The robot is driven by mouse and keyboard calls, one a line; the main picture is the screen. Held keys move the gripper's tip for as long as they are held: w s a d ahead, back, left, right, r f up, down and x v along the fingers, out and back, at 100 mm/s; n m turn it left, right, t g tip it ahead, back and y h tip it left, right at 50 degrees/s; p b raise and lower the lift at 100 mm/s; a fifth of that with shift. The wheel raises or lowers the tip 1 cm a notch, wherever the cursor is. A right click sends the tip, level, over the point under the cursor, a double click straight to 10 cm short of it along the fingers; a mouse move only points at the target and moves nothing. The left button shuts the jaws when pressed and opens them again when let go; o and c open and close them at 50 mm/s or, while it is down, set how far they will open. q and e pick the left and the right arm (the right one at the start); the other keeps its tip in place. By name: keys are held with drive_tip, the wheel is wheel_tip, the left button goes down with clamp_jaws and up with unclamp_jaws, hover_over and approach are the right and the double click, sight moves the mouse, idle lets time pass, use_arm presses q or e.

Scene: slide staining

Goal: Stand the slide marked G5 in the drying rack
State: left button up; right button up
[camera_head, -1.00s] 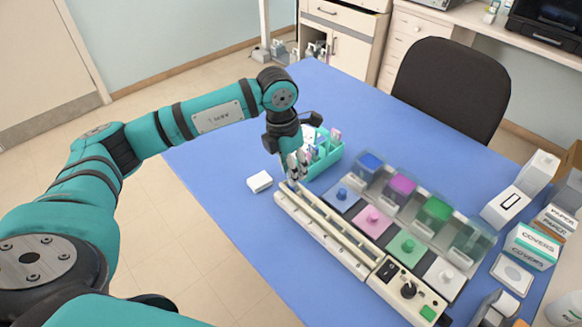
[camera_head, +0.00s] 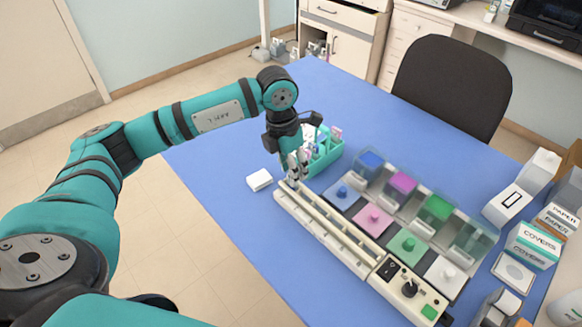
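My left gripper (camera_head: 296,170) points down at the near left corner of the teal rack (camera_head: 326,166), by the far left end of the long cream rail unit (camera_head: 325,232). Its fingers look close together, but they are too small to tell whether they hold anything. Several slides with coloured ends (camera_head: 336,133) stand in the teal rack, partly hidden behind my gripper. No G5 marking is readable. My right gripper is not in view.
Staining jars with blue, magenta (camera_head: 402,187) and green contents stand right of the rail unit, their coloured lids (camera_head: 373,217) before them. A small white box (camera_head: 259,180) lies left of the gripper. Boxes (camera_head: 532,245) crowd the right edge. The far blue table is clear.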

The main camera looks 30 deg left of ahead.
use_arm(q)
drive_tip(key=o, duration=0.3)
drive_tip(key=shift+r, duration=0.1)
wheel_tip(320, 180, up, 12)
drive_tip(key=a, duration=0.1)
drive_tip(key=shift+s+a, duration=0.2)
drive_tip(key=shift+s, duration=0.05)
idle(0.6)
